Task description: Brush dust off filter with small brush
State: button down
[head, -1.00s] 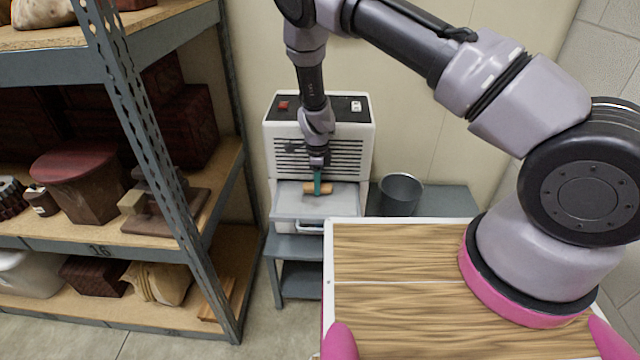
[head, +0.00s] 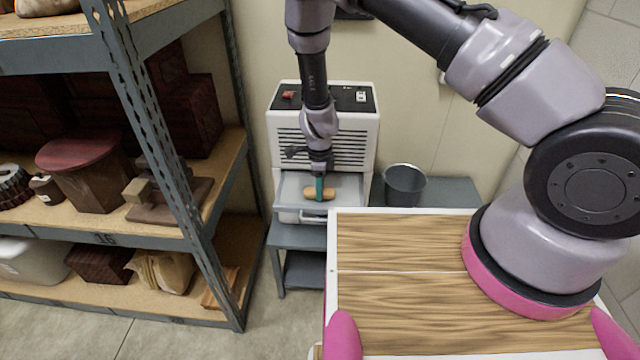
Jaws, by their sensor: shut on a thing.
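The small brush (head: 327,194) has a tan wooden body. My gripper (head: 319,190), with green fingers, is shut on it. The brush is over the pale grey filter (head: 345,187), which lies flat in a pulled-out tray at the front of a white machine (head: 358,128). I cannot tell whether the bristles touch the filter, since the brush body hides them. Dust on the filter is too small to make out.
A dark grey bucket (head: 404,186) stands right of the machine on a grey table (head: 450,192). A metal shelf (head: 185,215) with wooden objects stands close on the left. My own wooden deck fills the front.

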aim_at(308, 196)
jog(key=shift+s, duration=1.95)
jog(key=shift+a+f, duration=0.1)
jog(key=shift+a, duration=0.7)
jog(key=shift+w+d, duration=0.2)
jog(key=shift+w, duration=5.25)
jog(key=shift+a, duration=0.8)
jog(key=shift+s+a+r, duration=0.1)
jog(key=shift+s, duration=1.7)
jog(key=shift+s+a+r, duration=0.1)
jog(key=shift+s, duration=1.7)
jog(key=shift+s+f, duration=0.15)
jog(key=shift+s, duration=1.6)
jog(key=shift+a, duration=0.75)
jog(key=shift+w+d, duration=0.15)
jog(key=shift+w, duration=2.55)
jog(key=shift+w+d, duration=0.1)
jog(key=shift+w, duration=2.6)
notch_tip(308, 196, up, 6)
